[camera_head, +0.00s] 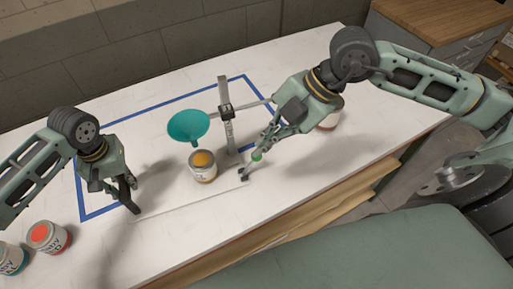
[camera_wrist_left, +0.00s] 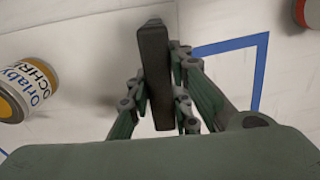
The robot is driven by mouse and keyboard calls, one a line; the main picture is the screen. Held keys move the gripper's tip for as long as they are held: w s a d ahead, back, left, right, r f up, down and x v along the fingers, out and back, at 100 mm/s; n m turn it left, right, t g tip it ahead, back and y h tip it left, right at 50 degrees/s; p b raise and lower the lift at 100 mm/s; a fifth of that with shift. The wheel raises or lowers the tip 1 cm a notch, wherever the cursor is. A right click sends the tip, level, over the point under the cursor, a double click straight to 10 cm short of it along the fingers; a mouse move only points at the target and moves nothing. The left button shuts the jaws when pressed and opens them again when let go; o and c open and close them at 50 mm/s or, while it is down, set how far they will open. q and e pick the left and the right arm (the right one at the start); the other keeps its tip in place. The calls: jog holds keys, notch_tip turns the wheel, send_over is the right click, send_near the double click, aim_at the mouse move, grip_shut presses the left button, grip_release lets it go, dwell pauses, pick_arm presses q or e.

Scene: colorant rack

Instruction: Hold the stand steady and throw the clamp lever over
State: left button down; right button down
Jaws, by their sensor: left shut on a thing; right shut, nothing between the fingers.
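The stand has a grey upright post (camera_head: 229,135) rising from a thin pale base plate (camera_head: 165,203). A teal funnel (camera_head: 188,126) hangs from its side arm. The clamp lever, with a green knob (camera_head: 257,156), stands at the plate's right front corner on a dark mount (camera_head: 243,174). My left gripper (camera_head: 130,205) is shut on a dark upright grip at the plate's left side; the left wrist view shows the dark grip (camera_wrist_left: 154,75) between the fingers. My right gripper (camera_head: 264,146) is shut and empty, its tips close to the green knob; contact cannot be told.
An open can with ochre colorant (camera_head: 203,173) stands under the funnel and shows in the left wrist view (camera_wrist_left: 20,90). A red-topped can (camera_head: 50,239) and a teal one (camera_head: 10,258) stand at the left. Another can (camera_head: 328,120) is partly behind my right arm. Blue tape (camera_head: 80,195) outlines an area.

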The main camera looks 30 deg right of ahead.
send_over(251, 164)
jog(key=s+a, duration=0.4)
notch_tip(251, 164, down, 8)
jog(key=shift+w+d+f, duration=0.4)
jog(key=shift+d+f, duration=0.2)
jog(key=shift+d, duration=0.1)
jog(key=shift+w+d+f, duration=0.4)
jog(key=shift+d+f, duration=0.2)
jog(key=shift+d, duration=0.1)
jog(key=shift+w+d+f, duration=0.15)
jog(key=shift+d+f, duration=0.15)
jog(key=shift+d, duration=0.4)
jog(key=shift+a, duration=0.15)
